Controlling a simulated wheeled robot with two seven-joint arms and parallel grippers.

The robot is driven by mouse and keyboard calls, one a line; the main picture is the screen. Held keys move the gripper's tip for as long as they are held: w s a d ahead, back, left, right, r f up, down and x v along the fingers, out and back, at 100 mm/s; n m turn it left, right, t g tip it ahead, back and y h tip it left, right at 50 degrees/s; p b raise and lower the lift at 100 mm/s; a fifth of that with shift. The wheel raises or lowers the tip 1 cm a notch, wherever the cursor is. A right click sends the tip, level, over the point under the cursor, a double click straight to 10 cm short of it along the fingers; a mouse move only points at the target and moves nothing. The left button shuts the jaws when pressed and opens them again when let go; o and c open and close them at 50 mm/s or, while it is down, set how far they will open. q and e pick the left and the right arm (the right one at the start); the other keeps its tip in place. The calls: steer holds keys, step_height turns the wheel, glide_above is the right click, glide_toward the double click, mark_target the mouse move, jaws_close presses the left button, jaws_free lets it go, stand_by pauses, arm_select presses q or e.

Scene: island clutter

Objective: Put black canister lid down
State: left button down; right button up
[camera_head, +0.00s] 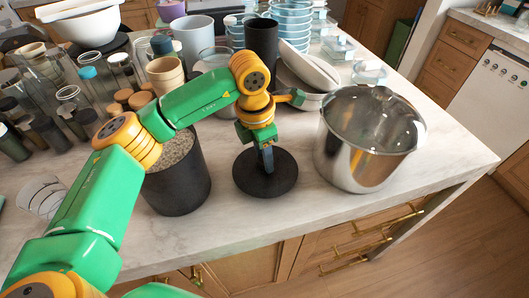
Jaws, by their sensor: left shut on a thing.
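The black canister lid (258,182) is a round, flat, dark disc near the counter's front edge, between the black canister and the steel pot. My left gripper (266,158) points straight down over it and is shut on its middle. The lid lies level; I cannot tell whether it touches the counter or hangs just above it. The black canister (182,190) stands open to the left of the lid, filled with a grainy, speckled content. Part of its rim is hidden behind my left arm. My right gripper is not in view.
A shiny steel pot with a clear lid (362,150) stands close right of the black lid. Stacked bowls (305,72), a tall black cup (262,40) and several jars crowd behind. The marble counter (300,205) is bare along its front edge.

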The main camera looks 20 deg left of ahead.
mark_target(259, 169)
arm_select(q)
steer(key=shift+f, duration=0.4)
steer(key=shift+f+b, duration=0.45)
steer(key=shift+f, duration=0.05)
steer(key=shift+c, duration=2.4)
jaws_free()
steer(key=shift+r+p, duration=0.25)
steer(key=shift+p, duration=0.05)
step_height(259, 169, up, 12)
steer(key=s+a+b, duration=0.1)
steer(key=shift+r, duration=0.1)
